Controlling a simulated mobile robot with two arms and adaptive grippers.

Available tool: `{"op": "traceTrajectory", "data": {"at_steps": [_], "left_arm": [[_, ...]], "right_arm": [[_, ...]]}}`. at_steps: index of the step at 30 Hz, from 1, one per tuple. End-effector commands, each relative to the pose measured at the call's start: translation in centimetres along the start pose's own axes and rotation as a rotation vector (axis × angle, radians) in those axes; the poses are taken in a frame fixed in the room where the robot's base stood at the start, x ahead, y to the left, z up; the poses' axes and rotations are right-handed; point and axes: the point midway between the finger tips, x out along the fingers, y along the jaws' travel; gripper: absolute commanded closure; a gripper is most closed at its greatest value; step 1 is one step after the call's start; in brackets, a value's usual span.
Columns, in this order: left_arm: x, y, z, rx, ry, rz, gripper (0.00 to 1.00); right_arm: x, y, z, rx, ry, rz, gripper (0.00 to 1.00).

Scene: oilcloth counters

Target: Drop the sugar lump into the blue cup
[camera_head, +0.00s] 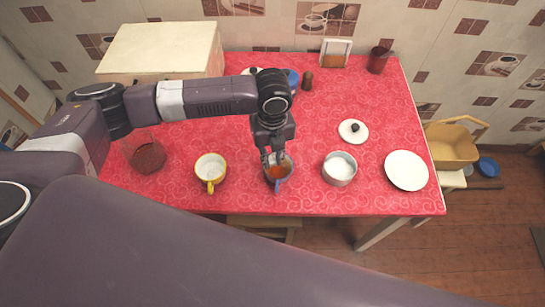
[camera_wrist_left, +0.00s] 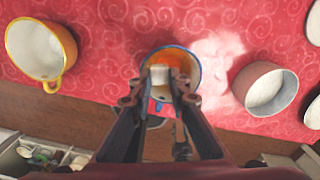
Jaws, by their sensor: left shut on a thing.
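The blue cup (camera_head: 277,186) stands upright near the front edge of the red table, with orange-brown liquid inside. It also shows in the left wrist view (camera_wrist_left: 196,66), behind my fingertips. My left gripper (camera_head: 273,157) points down over the cup. In the left wrist view, my left gripper (camera_wrist_left: 160,84) is shut on the white sugar lump (camera_wrist_left: 160,74), which appears in front of the cup's opening. The exact height of the lump above the liquid is hard to tell. My right gripper is in neither view.
A yellow cup (camera_head: 210,182) stands left of the blue cup, and a white-filled bowl (camera_head: 340,169) stands right. A white lid (camera_head: 352,132) and plate (camera_head: 407,170) lie farther right. A glass jar (camera_head: 147,155) is at left.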

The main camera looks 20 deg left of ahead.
Motion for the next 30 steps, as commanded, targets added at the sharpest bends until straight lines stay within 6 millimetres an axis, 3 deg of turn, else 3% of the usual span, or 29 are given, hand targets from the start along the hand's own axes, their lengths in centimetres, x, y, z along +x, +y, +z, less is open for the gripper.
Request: {"op": "traceTrajectory", "data": {"at_steps": [2, 3, 8, 20, 30], "left_arm": [[-0.1, 0.0, 0.0, 0.0, 0.0, 0.0, 0.93], [-0.1, 0.0, 0.0, 0.0, 0.0, 0.0, 0.81], [-0.1, 0.0, 0.0, 0.0, 0.0, 0.0, 0.64], [-0.9, -0.1, 0.1, 0.0, -0.001, -0.001, 0.63], [-7.6, -0.1, 0.2, 0.0, -0.004, -0.003, 0.63]], "right_arm": [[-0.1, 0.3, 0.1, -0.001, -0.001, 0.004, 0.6], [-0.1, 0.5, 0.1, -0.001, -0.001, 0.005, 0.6], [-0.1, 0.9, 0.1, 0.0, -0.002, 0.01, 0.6], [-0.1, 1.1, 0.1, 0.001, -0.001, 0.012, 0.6], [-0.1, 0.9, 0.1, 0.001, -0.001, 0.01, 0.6]]}}
